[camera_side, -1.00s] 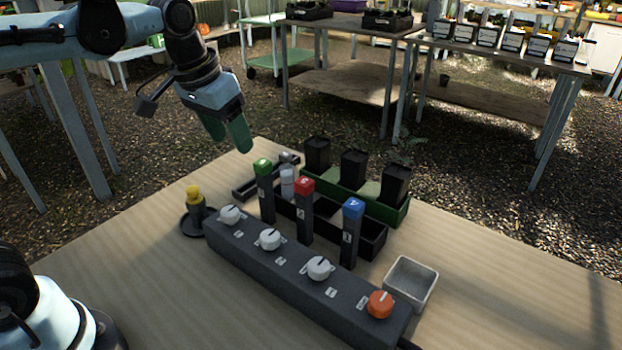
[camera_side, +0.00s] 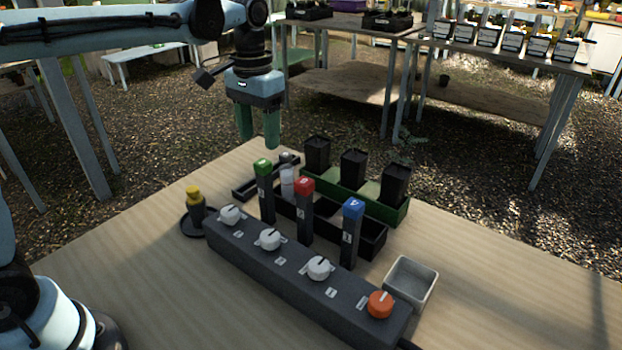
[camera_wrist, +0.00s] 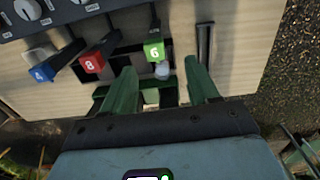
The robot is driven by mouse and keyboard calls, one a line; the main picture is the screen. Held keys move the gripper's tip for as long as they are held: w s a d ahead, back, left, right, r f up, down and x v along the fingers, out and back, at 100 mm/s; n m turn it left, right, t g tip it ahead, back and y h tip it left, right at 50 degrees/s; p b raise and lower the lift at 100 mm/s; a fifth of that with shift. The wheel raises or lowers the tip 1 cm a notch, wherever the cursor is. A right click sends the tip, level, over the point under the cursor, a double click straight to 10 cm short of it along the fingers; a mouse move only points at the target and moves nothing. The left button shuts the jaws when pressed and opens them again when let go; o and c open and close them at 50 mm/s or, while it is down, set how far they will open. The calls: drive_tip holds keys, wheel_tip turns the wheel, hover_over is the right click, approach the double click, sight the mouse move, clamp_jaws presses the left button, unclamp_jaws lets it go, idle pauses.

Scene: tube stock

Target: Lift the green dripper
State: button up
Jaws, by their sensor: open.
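The green dripper (camera_side: 263,190) is a dark upright stick with a green cap, standing at the left end of the row behind the knob box. In the wrist view its green cap (camera_wrist: 154,51), marked 6, lies ahead of and between my fingertips. My gripper (camera_side: 258,143) is open and empty, pointing down above and behind the green dripper, apart from it. In the wrist view my gripper (camera_wrist: 158,72) shows both green fingers spread. A red-capped dripper (camera_side: 304,210) and a blue-capped dripper (camera_side: 351,232) stand to its right.
A small white-topped vial (camera_side: 287,182) stands close beside the green dripper. The knob box (camera_side: 290,272) lies in front. A green tray (camera_side: 402,213) with black pots is behind. A yellow-topped bottle (camera_side: 195,206) stands left, a grey bin (camera_side: 411,285) right. The front table is clear.

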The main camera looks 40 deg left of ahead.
sight(263, 161)
drive_tip(key=shift+s+d+f, duration=0.1)
drive_tip(key=shift+d+f, duration=0.1)
drive_tip(key=shift+f, duration=1.55)
drive_tip(key=shift+d+f, duration=0.15)
drive_tip(key=shift+f, duration=1.55)
drive_tip(key=c, duration=1)
drive_tip(key=shift+r, duration=0.1)
